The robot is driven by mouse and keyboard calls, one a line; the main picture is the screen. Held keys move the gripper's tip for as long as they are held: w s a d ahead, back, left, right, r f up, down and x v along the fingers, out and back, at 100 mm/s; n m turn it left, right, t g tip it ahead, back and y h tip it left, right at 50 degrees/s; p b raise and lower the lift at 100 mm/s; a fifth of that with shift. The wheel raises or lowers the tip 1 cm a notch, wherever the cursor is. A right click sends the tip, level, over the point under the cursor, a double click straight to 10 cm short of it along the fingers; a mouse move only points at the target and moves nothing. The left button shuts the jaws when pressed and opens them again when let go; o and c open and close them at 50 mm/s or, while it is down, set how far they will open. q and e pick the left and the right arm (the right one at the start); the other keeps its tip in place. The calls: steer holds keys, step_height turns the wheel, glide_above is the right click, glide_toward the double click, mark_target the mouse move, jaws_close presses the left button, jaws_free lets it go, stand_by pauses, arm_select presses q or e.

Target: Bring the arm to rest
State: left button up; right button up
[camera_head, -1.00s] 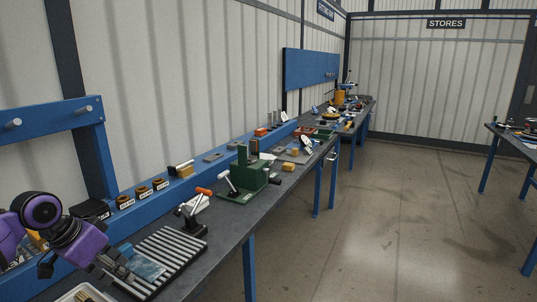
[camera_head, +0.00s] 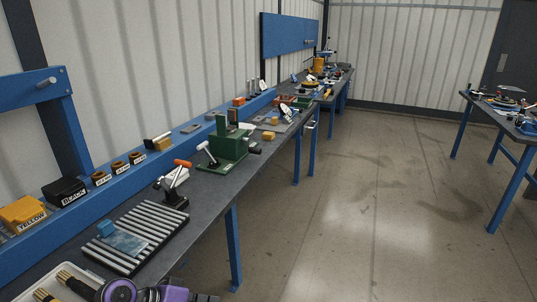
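My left arm's purple and black wrist (camera_head: 175,294) shows at the bottom edge, left of centre, low in front of the bench. Its fingers are cut off by the frame edge, so I do not see whether they are open or hold anything. My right arm and gripper are not in view. On the bench, a black and grey slatted rack (camera_head: 150,234) carries a clear bag-like item (camera_head: 124,242) and a small blue block (camera_head: 105,229); no gripper touches them.
A pale tray (camera_head: 52,287) with brass-tipped parts lies near the wrist. A lever fixture (camera_head: 176,195) and green press (camera_head: 229,147) stand farther along the bench. Labelled yellow (camera_head: 24,212) and black (camera_head: 65,190) bins sit behind. The floor (camera_head: 330,230) to the right is clear.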

arm_select(q)
steer(key=s+a+f+t+y, duration=0.2)
steer(key=s+a+f+y, duration=0.5)
steer(key=s+a+f, duration=0.85)
steer(key=s+a+m+t+y, duration=0.1)
steer(key=s+a, duration=0.1)
steer(key=s, duration=0.6)
steer(key=s+a+m+t+y, duration=0.1)
steer(key=s+a+m, duration=0.15)
steer(key=s, duration=0.65)
steer(key=w+d+n+p, duration=0.1)
steer(key=w+d+n, duration=0.1)
steer(key=d, duration=0.4)
steer(key=w+d+n+p, duration=0.1)
steer(key=w+d+n, duration=0.1)
steer(key=d+n, duration=0.2)
steer(key=d, duration=0.3)
steer(key=shift+w+d+r+t, duration=0.3)
steer(key=shift+r+t, duration=0.05)
steer(key=shift+t, duration=0.05)
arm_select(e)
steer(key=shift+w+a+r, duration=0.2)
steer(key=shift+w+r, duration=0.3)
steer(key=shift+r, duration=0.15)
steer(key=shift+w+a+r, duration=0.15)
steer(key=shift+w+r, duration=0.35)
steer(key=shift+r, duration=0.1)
